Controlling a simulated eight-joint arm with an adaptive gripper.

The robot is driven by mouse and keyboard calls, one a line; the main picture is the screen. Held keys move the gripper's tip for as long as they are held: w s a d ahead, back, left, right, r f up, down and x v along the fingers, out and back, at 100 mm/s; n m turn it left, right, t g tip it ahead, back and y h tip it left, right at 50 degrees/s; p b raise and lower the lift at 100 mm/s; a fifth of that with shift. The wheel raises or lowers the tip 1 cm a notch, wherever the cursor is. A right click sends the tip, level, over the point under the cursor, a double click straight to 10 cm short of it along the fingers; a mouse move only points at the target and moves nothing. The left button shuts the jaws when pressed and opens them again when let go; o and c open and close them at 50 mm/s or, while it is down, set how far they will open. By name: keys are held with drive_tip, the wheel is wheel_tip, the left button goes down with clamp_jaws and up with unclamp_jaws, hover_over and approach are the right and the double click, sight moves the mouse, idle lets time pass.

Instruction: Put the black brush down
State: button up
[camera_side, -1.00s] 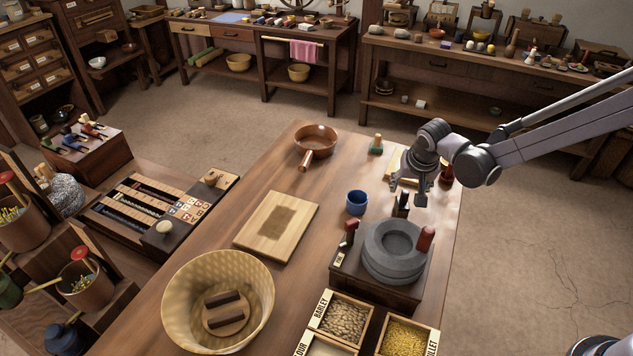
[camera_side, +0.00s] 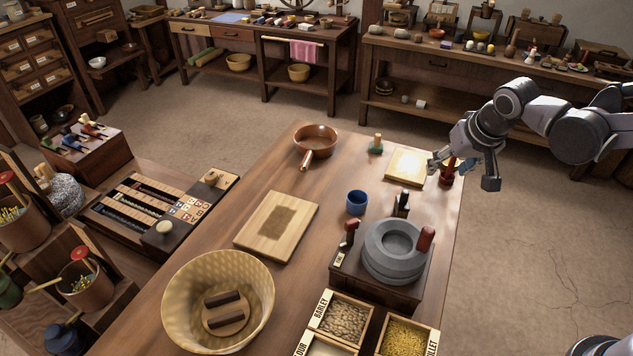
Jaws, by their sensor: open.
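A small dark upright piece (camera_side: 401,205), which looks like the black brush, stands behind the grey quern stone (camera_side: 380,265) and right of the blue cup (camera_side: 356,203). It is clear of my gripper; I cannot tell exactly what its base rests on. My gripper (camera_side: 463,172) is open at the table's far right edge, with its fingers spread. A dark red piece (camera_side: 447,174) shows between or behind the fingers, and I cannot tell whether they touch it.
A pale board (camera_side: 404,168) lies left of my gripper, with a green-topped piece (camera_side: 376,145) beyond. A copper pan (camera_side: 316,138), a wooden board (camera_side: 277,226), a large basket (camera_side: 190,290) and grain boxes (camera_side: 405,336) share the table. Bare wood lies between pan and cup.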

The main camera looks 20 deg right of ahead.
drive_tip(key=s+d+r+n+t, duration=0.1)
drive_tip(key=s+n, duration=0.1)
drive_tip(key=s, duration=0.5)
drive_tip(key=s+d+r+n+t+y, duration=0.1)
drive_tip(key=s, duration=0.6)
drive_tip(key=shift+d+r+n, duration=0.15)
drive_tip(key=shift+r+n, duration=0.15)
drive_tip(key=shift+n, duration=0.1)
